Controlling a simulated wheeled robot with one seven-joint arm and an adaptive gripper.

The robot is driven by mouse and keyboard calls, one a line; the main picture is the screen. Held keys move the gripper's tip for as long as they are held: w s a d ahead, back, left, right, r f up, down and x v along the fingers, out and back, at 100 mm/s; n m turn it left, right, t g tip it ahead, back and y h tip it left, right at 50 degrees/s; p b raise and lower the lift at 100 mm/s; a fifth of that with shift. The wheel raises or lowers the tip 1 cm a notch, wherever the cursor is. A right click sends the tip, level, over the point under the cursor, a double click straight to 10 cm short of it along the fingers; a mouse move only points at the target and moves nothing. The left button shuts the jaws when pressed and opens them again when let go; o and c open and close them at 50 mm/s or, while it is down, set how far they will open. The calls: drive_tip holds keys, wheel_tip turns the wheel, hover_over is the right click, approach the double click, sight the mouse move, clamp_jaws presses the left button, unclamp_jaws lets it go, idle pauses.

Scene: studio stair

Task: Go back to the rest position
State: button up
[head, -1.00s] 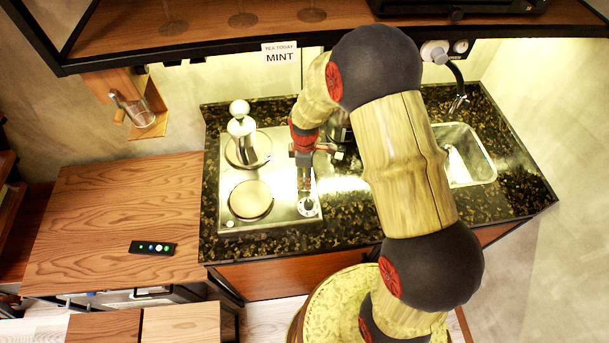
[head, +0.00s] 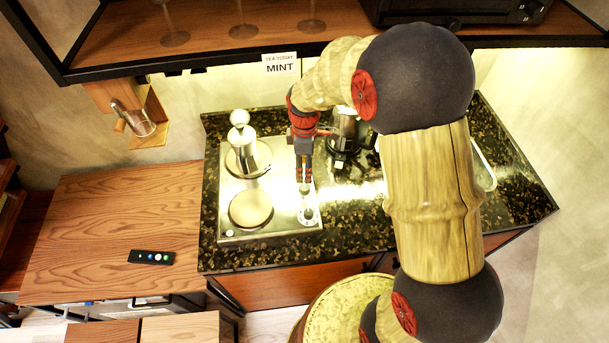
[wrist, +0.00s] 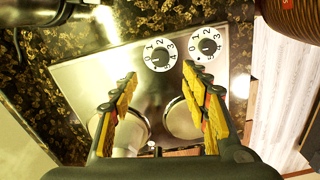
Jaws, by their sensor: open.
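My gripper (head: 304,176) is above the right side of the steel hob plate (head: 288,222) in the head view, near the control knobs. In the wrist view my gripper (wrist: 158,105) shows two yellow-padded fingers spread apart with nothing between them. Two numbered knobs, a left one (wrist: 160,55) and a right one (wrist: 206,45), sit on the plate beyond the fingertips. A gap shows between the fingertips and the knobs in the wrist view. In the head view a knob (head: 308,215) lies just below my gripper.
A steel pot (head: 241,140) stands on the back burner; the front burner (head: 251,204) is bare. A dark appliance (head: 345,135) stands right of my gripper. A shelf (head: 215,45) with glasses hangs overhead. A remote (head: 152,257) lies on the wooden cabinet (head: 110,215).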

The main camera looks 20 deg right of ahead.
drive_tip(key=shift+r, duration=0.8)
drive_tip(key=s+r+m+t+b, duration=0.2)
drive_tip(key=s+r+m+b, duration=0.3)
drive_tip(key=s, duration=0.6)
drive_tip(key=s+r+m+t+b, duration=0.3)
drive_tip(key=s+r+m+b, duration=0.3)
drive_tip(key=s, duration=0.5)
drive_tip(key=shift+s+r+m+t+b, duration=0.3)
drive_tip(key=shift+r+m, duration=0.25)
drive_tip(key=shift+m, duration=0.75)
